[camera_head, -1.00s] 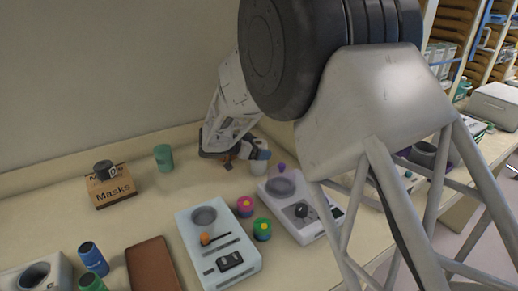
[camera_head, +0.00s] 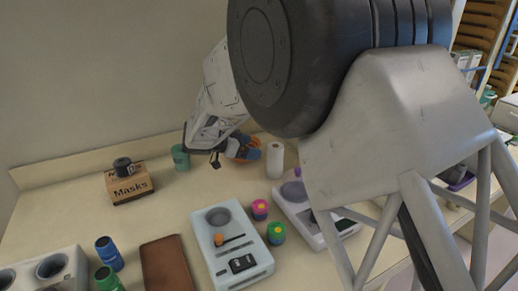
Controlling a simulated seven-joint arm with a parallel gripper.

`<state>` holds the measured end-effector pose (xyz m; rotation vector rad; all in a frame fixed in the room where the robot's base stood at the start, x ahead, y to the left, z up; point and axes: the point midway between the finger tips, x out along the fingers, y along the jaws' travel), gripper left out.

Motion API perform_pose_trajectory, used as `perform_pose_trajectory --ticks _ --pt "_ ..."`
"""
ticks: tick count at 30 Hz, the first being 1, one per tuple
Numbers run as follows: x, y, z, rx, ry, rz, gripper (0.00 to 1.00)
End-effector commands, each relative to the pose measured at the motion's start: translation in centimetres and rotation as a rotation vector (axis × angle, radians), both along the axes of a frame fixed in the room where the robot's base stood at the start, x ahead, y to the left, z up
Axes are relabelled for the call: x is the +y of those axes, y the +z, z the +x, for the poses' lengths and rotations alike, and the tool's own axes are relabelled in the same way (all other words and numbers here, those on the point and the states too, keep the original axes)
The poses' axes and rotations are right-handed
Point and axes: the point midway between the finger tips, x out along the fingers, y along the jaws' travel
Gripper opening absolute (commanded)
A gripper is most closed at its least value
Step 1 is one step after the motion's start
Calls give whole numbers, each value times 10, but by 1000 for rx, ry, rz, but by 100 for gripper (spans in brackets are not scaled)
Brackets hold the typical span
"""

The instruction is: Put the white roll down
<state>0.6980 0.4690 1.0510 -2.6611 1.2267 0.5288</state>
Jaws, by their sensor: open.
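The white roll (camera_head: 275,160) stands upright on the counter near the back, left of my large arm link. My gripper (camera_head: 250,151) is just to its left, with blue parts at its end. It is open, and a small gap shows between it and the roll. The gripper's fingers are small and partly hidden in this view.
An orange bowl (camera_head: 255,142) is partly hidden behind my gripper. A teal cup (camera_head: 180,157) and a Masks box (camera_head: 130,187) with a black roll on top stand to the left. A white device (camera_head: 240,262), pink and green jars, and another device (camera_head: 338,222) lie in front.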

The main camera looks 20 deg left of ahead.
Motion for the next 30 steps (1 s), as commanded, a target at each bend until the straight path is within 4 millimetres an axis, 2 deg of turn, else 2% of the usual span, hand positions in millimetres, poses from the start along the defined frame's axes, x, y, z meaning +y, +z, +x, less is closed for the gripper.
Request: perform_pose_trajectory --ticks 7,30 --pt "8 5 -7 0 1 0 90" --pt "8 4 -7 0 0 0 90"
